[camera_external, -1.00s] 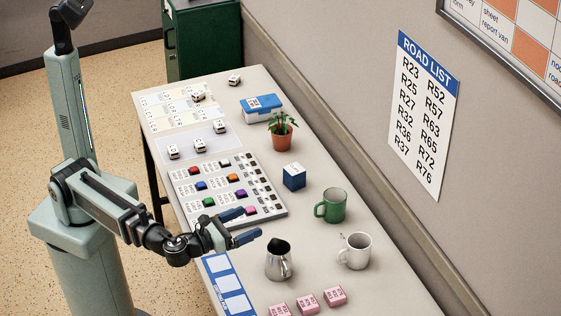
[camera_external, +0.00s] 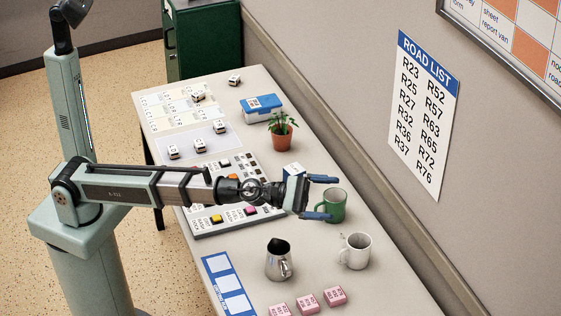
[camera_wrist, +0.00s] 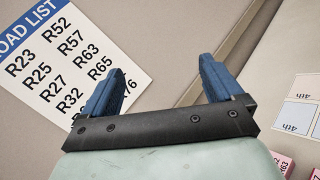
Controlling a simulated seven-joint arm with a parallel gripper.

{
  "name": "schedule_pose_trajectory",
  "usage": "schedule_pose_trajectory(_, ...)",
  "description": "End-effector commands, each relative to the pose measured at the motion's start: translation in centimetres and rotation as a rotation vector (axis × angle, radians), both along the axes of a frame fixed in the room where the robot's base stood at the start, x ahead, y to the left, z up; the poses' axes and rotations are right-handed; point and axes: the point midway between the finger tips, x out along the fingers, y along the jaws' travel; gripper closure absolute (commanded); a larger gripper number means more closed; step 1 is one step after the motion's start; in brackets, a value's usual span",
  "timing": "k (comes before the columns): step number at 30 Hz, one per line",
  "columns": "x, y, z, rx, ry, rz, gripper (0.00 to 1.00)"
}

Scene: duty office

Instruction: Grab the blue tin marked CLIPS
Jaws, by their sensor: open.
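A wider blue box (camera_external: 258,116) with a white label lies further back, beside the potted plant. In the wrist view my open fingers (camera_wrist: 160,78) face the wall, and neither blue container shows.
A green mug (camera_external: 336,203) is by my fingertips. A white mug (camera_external: 355,251), a steel jug (camera_external: 279,262) and pink blocks (camera_external: 307,300) stand toward the front. A potted plant (camera_external: 282,136) is behind. A button panel (camera_external: 205,226) lies under my arm. The wall borders the right.

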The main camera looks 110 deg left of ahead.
Motion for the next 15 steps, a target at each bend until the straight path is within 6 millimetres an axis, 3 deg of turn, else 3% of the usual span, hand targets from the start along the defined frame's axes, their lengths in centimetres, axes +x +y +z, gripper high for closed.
schedule_pose_trajectory(3,1.5,3.1,-1.0,0.083,0.121,-0.058,0.06)
schedule_pose_trajectory(7,2.0,6.8,-2.9,0.161,0.280,-0.110,0.06)
schedule_pose_trajectory(11,1.5,11.2,-5.2,0.217,0.461,-0.146,0.06)
schedule_pose_trajectory(15,-0.4,16.8,-7.6,0.251,0.675,-0.165,0.06)
